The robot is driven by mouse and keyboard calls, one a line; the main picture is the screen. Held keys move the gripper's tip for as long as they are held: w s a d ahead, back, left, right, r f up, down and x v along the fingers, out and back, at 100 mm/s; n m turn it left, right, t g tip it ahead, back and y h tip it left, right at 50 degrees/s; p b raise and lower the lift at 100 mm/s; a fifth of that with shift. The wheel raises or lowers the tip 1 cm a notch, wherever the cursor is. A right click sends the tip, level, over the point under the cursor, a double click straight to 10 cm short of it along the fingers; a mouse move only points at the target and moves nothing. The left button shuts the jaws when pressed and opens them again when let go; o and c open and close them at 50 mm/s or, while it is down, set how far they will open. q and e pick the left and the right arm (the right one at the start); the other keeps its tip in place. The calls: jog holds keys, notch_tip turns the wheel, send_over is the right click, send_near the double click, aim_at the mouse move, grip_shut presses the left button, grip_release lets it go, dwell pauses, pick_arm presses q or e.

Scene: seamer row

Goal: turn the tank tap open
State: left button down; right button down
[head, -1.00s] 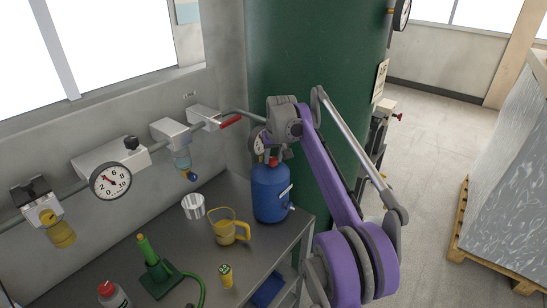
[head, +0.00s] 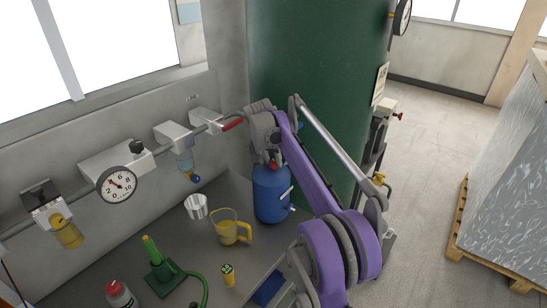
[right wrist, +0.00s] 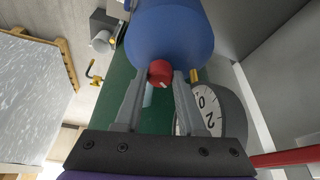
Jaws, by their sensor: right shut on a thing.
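The blue tank (head: 271,194) stands upright at the right back of the bench. Its red tap knob (head: 273,164) sits on top, partly hidden by my gripper. My right gripper (head: 271,153) reaches over it from above. In the right wrist view the two fingers are closed around the red knob (right wrist: 159,72), one on each side, with the blue tank (right wrist: 168,35) beyond. A small light mark shows on the knob; how far it is turned I cannot tell. My left gripper is not in view.
A dial gauge (right wrist: 206,110) is close beside the fingers in the wrist view. A red-handled valve (head: 233,124) is on the wall pipe. A yellow jug (head: 226,228) and a metal cup (head: 195,207) stand left of the tank. The large green tank (head: 320,90) rises behind.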

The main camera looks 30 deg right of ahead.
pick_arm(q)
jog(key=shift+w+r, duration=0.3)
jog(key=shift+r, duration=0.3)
pick_arm(e)
jog(key=shift+w+m, duration=0.1)
jog(key=shift+m, duration=0.7)
pick_arm(q)
jog(key=shift+p, duration=0.3)
pick_arm(e)
jog(key=shift+g, duration=0.3)
jog(key=c, duration=0.5)
grip_release()
